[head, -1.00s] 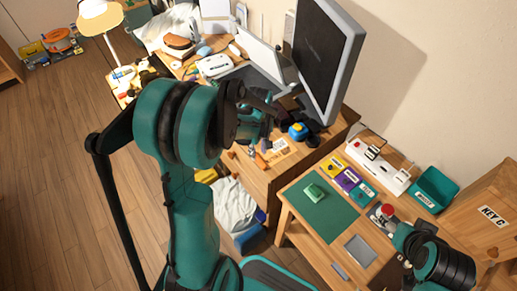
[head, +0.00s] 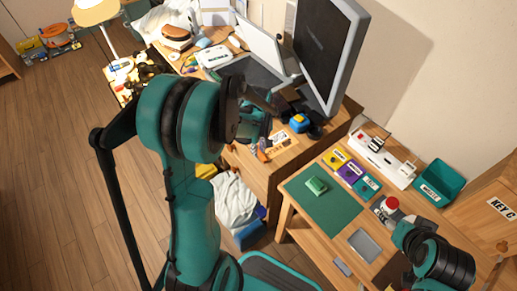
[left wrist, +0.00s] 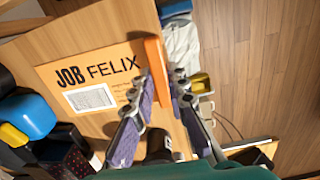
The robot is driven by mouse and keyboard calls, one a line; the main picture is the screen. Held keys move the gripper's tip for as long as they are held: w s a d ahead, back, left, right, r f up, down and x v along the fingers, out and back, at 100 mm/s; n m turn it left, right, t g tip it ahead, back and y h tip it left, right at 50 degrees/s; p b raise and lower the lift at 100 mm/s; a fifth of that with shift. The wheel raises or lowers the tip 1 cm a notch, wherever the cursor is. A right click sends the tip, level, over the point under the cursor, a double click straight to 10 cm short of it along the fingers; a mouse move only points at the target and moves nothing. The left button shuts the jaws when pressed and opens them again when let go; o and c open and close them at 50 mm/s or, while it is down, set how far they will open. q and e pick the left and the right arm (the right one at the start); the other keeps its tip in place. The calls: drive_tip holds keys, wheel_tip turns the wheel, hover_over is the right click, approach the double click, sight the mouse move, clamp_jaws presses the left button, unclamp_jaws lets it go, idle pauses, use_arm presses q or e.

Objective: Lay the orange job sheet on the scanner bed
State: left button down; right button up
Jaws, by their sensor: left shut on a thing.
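The orange job sheet (left wrist: 92,82), printed JOB FELIX, lies flat on the wooden desk in the left wrist view. It also shows in the head view (head: 282,143) below the monitor. My left gripper (left wrist: 163,82) is shut on an upright orange strip (left wrist: 157,68) at the sheet's right edge. In the head view, my left gripper (head: 262,146) is partly hidden by its own arm. A dark flat bed with a raised white lid (head: 261,51), which looks like the scanner, stands farther back on the desk. My right arm is at lower right, its fingers not clear.
A large monitor (head: 328,50) stands right of the scanner. A blue and yellow object (head: 299,122) sits close behind the sheet. The lower table holds a green mat (head: 325,210), a power strip (head: 385,160) and a teal bin (head: 440,182). A white bag (head: 235,199) is below the desk.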

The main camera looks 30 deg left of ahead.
idle(0.3)
use_arm(q)
drive_tip(key=shift+r+p, duration=1.95)
drive_tip(key=shift+r, duration=0.55)
